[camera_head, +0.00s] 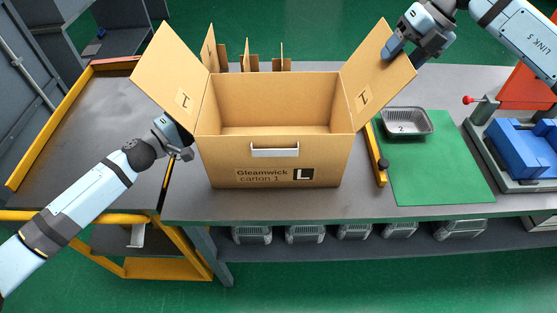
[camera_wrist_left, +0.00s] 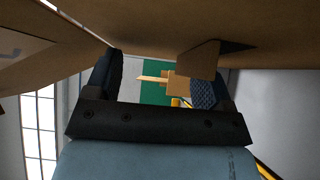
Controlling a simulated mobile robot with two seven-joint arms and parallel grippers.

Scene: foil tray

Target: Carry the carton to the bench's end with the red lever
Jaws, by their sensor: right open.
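The open carton (camera_head: 245,175), labelled "Gleamwick carton 1", stands upright on the left part of the bench (camera_head: 385,206). Its side flaps spread outward; its visible inside looks empty, but part of the floor is hidden. The red lever (camera_head: 468,100) is on a blue and grey machine at the bench's right end. My left gripper (camera_head: 184,153) is beside the carton's left wall; in the left wrist view its fingers (camera_wrist_left: 158,85) are apart with nothing between them. My right gripper (camera_head: 398,52) is open by the outer edge of the right flap; contact is unclear.
A green mat (camera_head: 440,165) with a foil tray (camera_head: 406,122) lies between carton and machine. A yellow bar (camera_head: 377,160) with a black knob runs along the mat's left edge. Cardboard pieces (camera_head: 250,62) stand behind the carton. A yellow-edged grey table (camera_head: 95,120) is left.

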